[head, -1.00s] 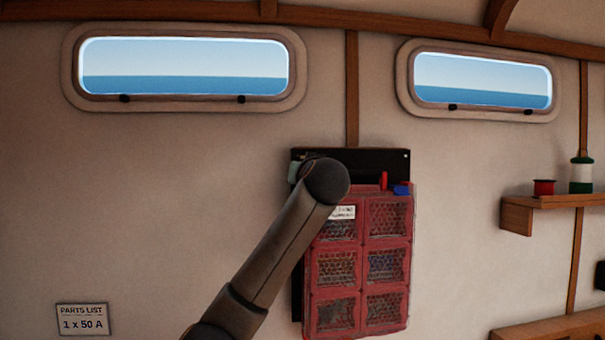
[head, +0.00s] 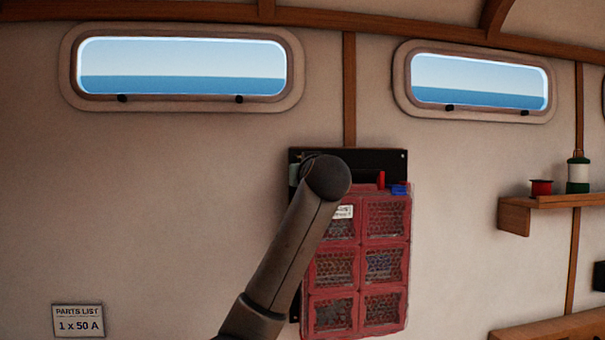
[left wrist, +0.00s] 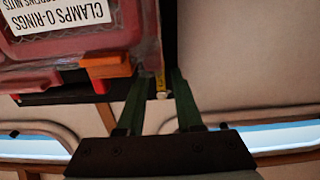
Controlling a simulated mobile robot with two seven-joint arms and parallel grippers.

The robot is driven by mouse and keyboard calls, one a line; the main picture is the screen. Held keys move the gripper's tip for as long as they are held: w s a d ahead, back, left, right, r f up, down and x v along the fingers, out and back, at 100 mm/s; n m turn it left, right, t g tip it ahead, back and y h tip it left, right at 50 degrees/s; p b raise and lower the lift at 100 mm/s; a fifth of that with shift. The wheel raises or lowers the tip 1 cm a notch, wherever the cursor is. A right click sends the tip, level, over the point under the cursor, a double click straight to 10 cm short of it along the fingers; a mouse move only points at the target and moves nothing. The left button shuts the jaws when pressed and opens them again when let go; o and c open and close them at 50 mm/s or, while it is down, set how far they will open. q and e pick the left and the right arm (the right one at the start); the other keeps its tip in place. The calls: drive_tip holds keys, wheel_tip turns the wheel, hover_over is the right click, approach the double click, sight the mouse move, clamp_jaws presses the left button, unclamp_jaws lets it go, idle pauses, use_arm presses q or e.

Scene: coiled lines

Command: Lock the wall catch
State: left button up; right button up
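A red organiser (head: 361,240) with several mesh-front drawers hangs on a black wall plate (head: 362,158). A red upright piece (head: 381,180) and a blue tab (head: 399,189) sit at its top right corner. The left wrist view is upside down and shows an orange tab (left wrist: 106,65) on the organiser's edge, with a red piece (left wrist: 100,86) beside it on the plate. My left gripper (left wrist: 159,76) is open, its dark green fingers either side of a yellow strip with a pale tip (left wrist: 160,84), with gaps visible. In the head view my arm hides this corner.
A wooden shelf (head: 553,201) at the right holds a red spool (head: 540,187) and a green-and-white one (head: 578,174). A parts-list card (head: 78,320) is on the wall at lower left.

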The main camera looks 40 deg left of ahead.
use_arm(q)
drive_tip(key=shift+o, duration=0.6)
drive_tip(key=shift+s+d, duration=0.2)
drive_tip(key=shift+d, duration=0.05)
drive_tip(key=b+v, duration=0.3)
drive_tip(key=v, duration=0.9)
drive_tip(key=shift+b, duration=0.4)
